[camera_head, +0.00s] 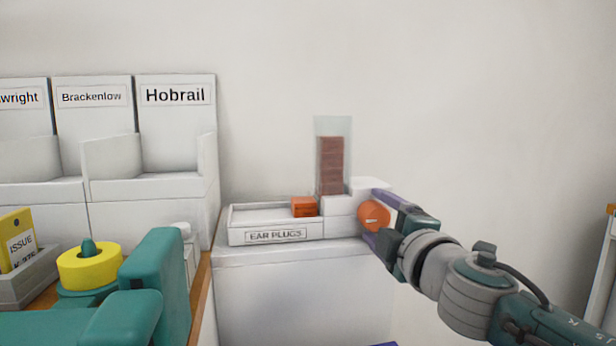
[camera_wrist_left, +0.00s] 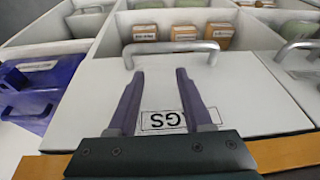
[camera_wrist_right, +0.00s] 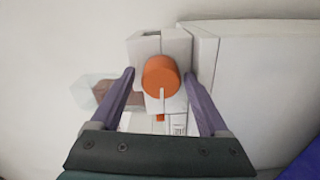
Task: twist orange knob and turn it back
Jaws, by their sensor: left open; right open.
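The orange knob (camera_head: 374,215) is on the right end of a white dispenser (camera_head: 341,220) with an EAR PLUGS label. In the right wrist view the round knob (camera_wrist_right: 161,76) has a pale mark pointing toward the gripper. My right gripper (camera_head: 378,220) is open, with its fingers on either side of the knob and gaps visible between them in the right wrist view (camera_wrist_right: 160,85). The dispenser's clear tube (camera_head: 333,130) holds a brown stack. One orange block (camera_head: 304,206) lies in its tray (camera_head: 236,226). My left gripper (camera_wrist_left: 156,85) is open and empty.
The dispenser sits on a white cabinet (camera_head: 290,285). White named compartments (camera_head: 100,190) stand at left, with a yellow tape roll (camera_head: 90,268) in front. The left wrist view shows a handled white drawer front (camera_wrist_left: 235,105) and a purple bin (camera_wrist_left: 38,98).

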